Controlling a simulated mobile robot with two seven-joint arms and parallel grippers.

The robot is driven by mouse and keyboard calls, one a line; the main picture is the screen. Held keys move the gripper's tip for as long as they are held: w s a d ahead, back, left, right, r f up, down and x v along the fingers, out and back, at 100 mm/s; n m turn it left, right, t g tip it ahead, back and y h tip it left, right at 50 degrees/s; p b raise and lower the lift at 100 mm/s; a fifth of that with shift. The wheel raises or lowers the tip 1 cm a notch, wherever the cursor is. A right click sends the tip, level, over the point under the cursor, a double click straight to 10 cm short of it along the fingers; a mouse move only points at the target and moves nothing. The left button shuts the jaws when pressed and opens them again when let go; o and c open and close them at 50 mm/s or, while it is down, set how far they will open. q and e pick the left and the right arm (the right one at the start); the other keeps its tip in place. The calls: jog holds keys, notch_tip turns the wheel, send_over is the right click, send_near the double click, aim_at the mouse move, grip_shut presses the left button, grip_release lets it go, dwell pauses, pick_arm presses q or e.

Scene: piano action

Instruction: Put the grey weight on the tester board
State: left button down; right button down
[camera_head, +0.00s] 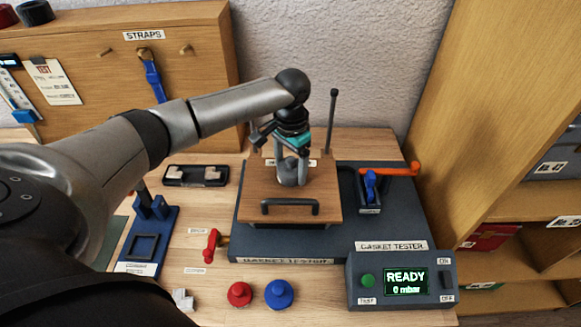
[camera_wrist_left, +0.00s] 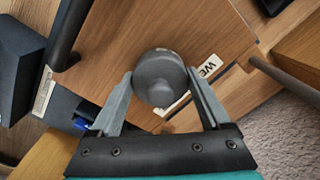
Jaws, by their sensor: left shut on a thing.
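The grey weight (camera_head: 287,174), a rounded knob-topped piece, is over the wooden tester board (camera_head: 260,190), towards its back edge. My left gripper (camera_head: 292,168) reaches down from above and is shut on the weight. In the left wrist view the weight (camera_wrist_left: 160,75) sits between the two fingertips (camera_wrist_left: 160,82), with the wood (camera_wrist_left: 115,45) below it and a white label (camera_wrist_left: 210,67) beside it, partly covered. The weight looks upright at the board's surface; I cannot tell whether it touches. My right gripper is not in view.
The board has a dark front handle (camera_head: 290,203) and tall dark posts (camera_head: 332,110) behind. The control box (camera_head: 405,285) reads READY, 0 mbar. Red (camera_head: 239,293) and blue (camera_head: 279,293) knobbed pieces lie in front.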

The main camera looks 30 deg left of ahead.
aim_at(291, 159)
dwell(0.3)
pick_arm(q)
grip_release()
jog(key=shift+f, duration=0.15)
notch_tip(291, 159, up, 12)
jog(key=shift+d+r+p, duration=0.1)
jog(key=shift+r+p, duration=0.05)
jog(key=shift+p, duration=0.75)
